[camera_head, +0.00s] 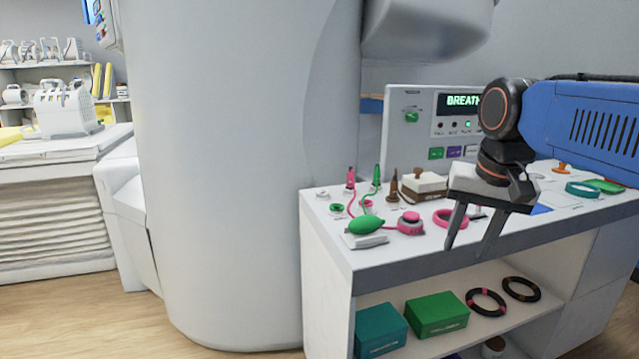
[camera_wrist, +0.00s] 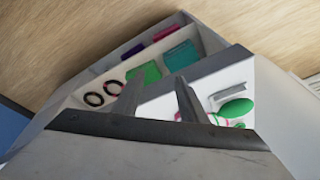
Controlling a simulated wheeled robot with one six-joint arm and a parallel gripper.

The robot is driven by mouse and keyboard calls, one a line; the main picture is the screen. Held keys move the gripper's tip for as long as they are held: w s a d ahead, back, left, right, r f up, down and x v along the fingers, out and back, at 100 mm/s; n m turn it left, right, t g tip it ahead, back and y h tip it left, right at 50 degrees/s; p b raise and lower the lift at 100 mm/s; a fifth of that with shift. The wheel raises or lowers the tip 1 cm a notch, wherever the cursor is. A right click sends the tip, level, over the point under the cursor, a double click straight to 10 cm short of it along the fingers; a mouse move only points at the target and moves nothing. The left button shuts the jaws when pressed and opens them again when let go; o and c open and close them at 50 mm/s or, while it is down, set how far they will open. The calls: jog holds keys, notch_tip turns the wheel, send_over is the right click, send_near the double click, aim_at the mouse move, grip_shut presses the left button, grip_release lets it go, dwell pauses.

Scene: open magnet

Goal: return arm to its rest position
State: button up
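My arm (camera_head: 590,125) is blue and reaches in from the right edge of the head view, over the white cart (camera_head: 325,235). My gripper (camera_head: 466,250) hangs from its dark wrist joint, pointing down in front of the cart's front edge. Its two grey fingers are apart with nothing between them. In the wrist view, my gripper (camera_wrist: 157,84) also shows parted, empty fingers, with the cart's top and shelf beyond them.
On the cart top lie a green bulb (camera_head: 366,225), a pink ring (camera_head: 450,218) and other small items. A panel (camera_head: 405,130) stands behind. The shelf below holds a green box (camera_head: 437,314), a teal box (camera_head: 380,329) and dark rings (camera_head: 486,302). A large white column (camera_head: 235,180) stands left.

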jog(key=s+d+f+n+t, duration=0.1)
jog(key=s+f+n, duration=0.1)
jog(key=s+f, duration=0.4)
jog(key=s+f+n+t, duration=0.1)
jog(key=s+f, duration=0.6)
jog(key=f, duration=0.5)
jog(key=shift+s+d+n, duration=0.15)
jog(key=shift+d+n, duration=0.25)
